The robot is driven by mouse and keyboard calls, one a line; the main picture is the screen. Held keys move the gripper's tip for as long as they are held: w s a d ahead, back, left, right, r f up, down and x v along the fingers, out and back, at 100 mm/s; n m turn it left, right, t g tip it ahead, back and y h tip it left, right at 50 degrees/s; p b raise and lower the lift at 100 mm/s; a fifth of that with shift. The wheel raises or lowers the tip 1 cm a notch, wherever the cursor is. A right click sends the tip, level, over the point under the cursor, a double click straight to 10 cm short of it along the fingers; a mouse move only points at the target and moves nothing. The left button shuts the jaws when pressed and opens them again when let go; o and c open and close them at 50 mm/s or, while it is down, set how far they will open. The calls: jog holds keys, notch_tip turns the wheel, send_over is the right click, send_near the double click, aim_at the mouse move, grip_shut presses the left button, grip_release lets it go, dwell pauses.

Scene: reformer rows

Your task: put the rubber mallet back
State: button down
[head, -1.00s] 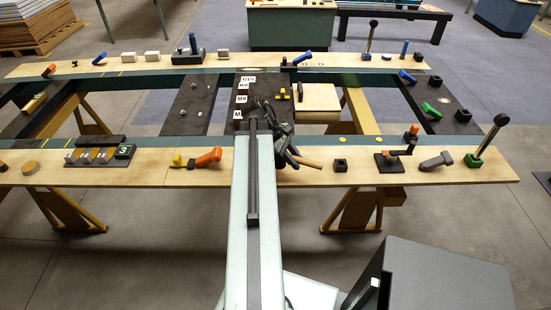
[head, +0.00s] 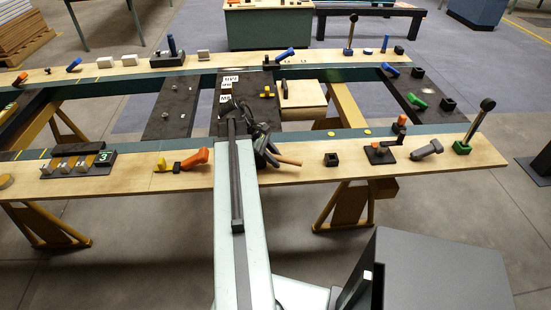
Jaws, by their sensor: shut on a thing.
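My gripper (head: 264,146) is at the far end of my arm, above the near plank and its green rail. It is shut on the rubber mallet, whose tan wooden handle (head: 287,160) sticks out to the right over the plank. The dark head seems to be close beside the dark fingers; I cannot tell its outline from them. The exact grip point is hidden. I cannot tell how far above the plank the mallet is.
To the right are a crank block (head: 380,152), grey bolt (head: 427,149) and black-knobbed lever (head: 477,125). A dark cabinet (head: 440,275) stands at front right.

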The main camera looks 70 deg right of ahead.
jog(key=c, duration=1.2)
grip_release()
jog(key=shift+f, duration=0.1)
jog(key=shift+c, duration=0.2)
jog(key=shift+r, duration=0.2)
jog(key=p+v, duration=1)
jog(key=v, duration=0.1)
jog(key=shift+r, duration=0.3)
jog(key=shift+w+a+r, duration=0.1)
jog(key=shift+w+r, duration=0.05)
jog(key=shift+w, duration=0.1)
